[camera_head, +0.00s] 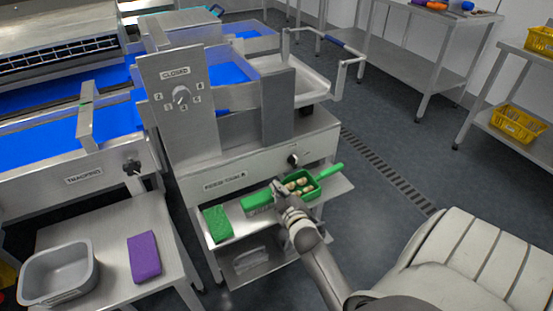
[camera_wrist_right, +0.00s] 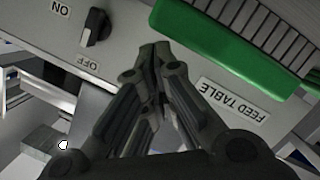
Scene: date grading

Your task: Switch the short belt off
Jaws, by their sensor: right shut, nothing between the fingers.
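A dark rotary switch (camera_head: 293,160) sits on the front panel of the feed table unit (camera_head: 235,178). In the right wrist view the black knob (camera_wrist_right: 96,27) shows between an ON label (camera_wrist_right: 60,9) and an OFF label (camera_wrist_right: 88,62); I cannot tell surely which one it points to. My right gripper (camera_head: 279,188) is in front of the panel, below and left of the switch. In the right wrist view its fingers (camera_wrist_right: 156,50) are together and empty, apart from the knob in the picture. My left gripper is not in view.
A green tray with pale pieces (camera_head: 320,190) and a green block-like item (camera_head: 258,200) lie close to my gripper. A green pad (camera_head: 217,223) is on the shelf left. Another knob (camera_head: 132,166) is by the tracking label, and a numbered dial (camera_head: 181,95) is above.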

